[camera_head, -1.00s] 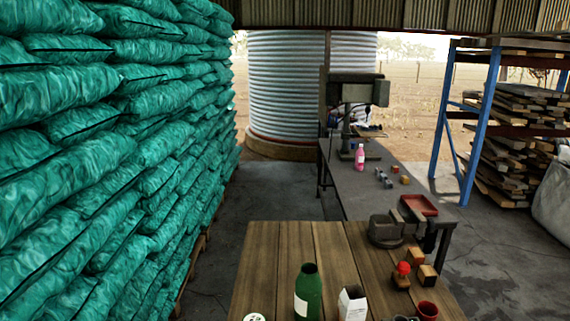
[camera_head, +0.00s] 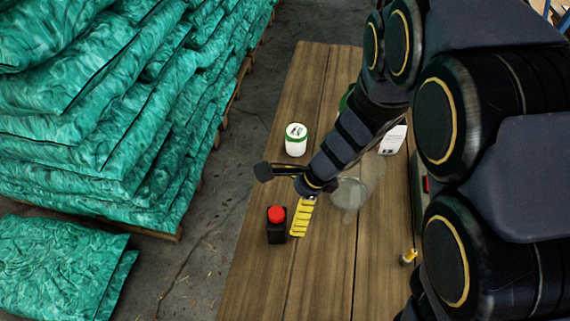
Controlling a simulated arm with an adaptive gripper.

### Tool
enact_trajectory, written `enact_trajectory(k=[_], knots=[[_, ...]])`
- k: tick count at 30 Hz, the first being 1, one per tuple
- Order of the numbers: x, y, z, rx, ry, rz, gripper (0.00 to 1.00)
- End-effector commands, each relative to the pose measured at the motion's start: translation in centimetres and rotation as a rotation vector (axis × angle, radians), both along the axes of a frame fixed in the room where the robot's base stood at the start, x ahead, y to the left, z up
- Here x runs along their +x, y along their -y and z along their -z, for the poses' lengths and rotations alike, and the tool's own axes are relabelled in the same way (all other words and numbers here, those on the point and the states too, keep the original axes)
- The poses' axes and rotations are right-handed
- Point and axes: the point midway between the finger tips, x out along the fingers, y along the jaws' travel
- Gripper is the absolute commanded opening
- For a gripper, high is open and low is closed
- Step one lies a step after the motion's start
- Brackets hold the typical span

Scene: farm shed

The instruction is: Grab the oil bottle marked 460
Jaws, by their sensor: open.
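A small black bottle with a red cap (camera_head: 277,232) stands upright near the left edge of the wooden table. No 460 marking is readable on any container, so I cannot tell which is the oil bottle. My gripper (camera_head: 284,196) is open and empty, just above and beside the black bottle in the picture. Its yellow ribbed finger pad lies right of the bottle; whether they touch is unclear. A green bottle (camera_head: 346,97) is mostly hidden behind my arm.
A white jar with a green rim (camera_head: 296,147) stands behind my gripper. A clear container (camera_head: 350,196), a white carton (camera_head: 394,140) and a small brass item (camera_head: 408,257) are to the right. Green sacks (camera_head: 110,110) are stacked left of the table (camera_head: 255,275). Its front left is bare.

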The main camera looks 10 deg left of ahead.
Motion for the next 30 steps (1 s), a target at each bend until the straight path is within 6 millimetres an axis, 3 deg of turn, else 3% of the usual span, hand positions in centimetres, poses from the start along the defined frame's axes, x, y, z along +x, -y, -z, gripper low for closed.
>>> enact_trajectory(k=[6, 24, 30], knots=[[0.6, -0.4, 2.2, -0.021, -0.034, 0.103, 0.97], [0.2, -2.7, 7.8, -0.018, -0.035, 0.102, 0.97], [0.2, -3.1, 8.8, -0.018, -0.03, 0.1, 0.97]])
